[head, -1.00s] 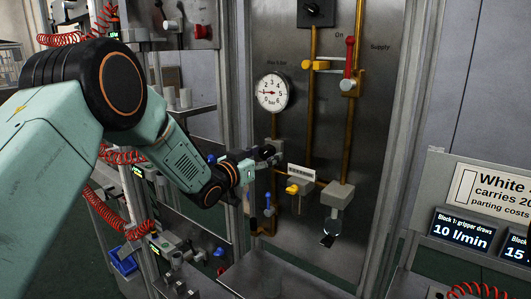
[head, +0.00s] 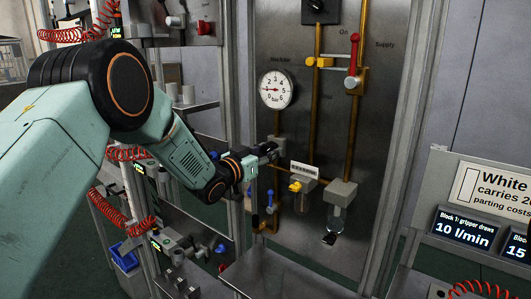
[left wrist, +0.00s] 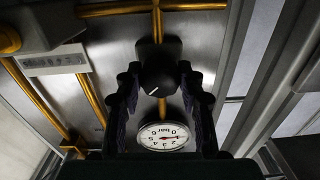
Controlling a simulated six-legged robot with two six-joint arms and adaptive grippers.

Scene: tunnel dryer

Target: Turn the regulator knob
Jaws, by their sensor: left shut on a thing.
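The regulator knob (left wrist: 160,70) is dark, with a pale index line, and sits between my two fingers in the left wrist view. My left gripper (head: 268,154) is shut on it, low on the steel panel. In the head view the gripper hides most of the knob. The round white bar gauge (head: 277,90) is just above the gripper, its needle pointing left at a low reading. The gauge also shows upside down in the left wrist view (left wrist: 165,136). My right gripper is not in view.
A red-handled supply valve (head: 353,55) is on the brass pipes at upper right. A yellow-knobbed unit (head: 300,185) and a clear bowl (head: 337,218) hang right of my gripper. A small blue-handled valve (head: 270,201) is just below it. A rack with red coiled hoses stands left.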

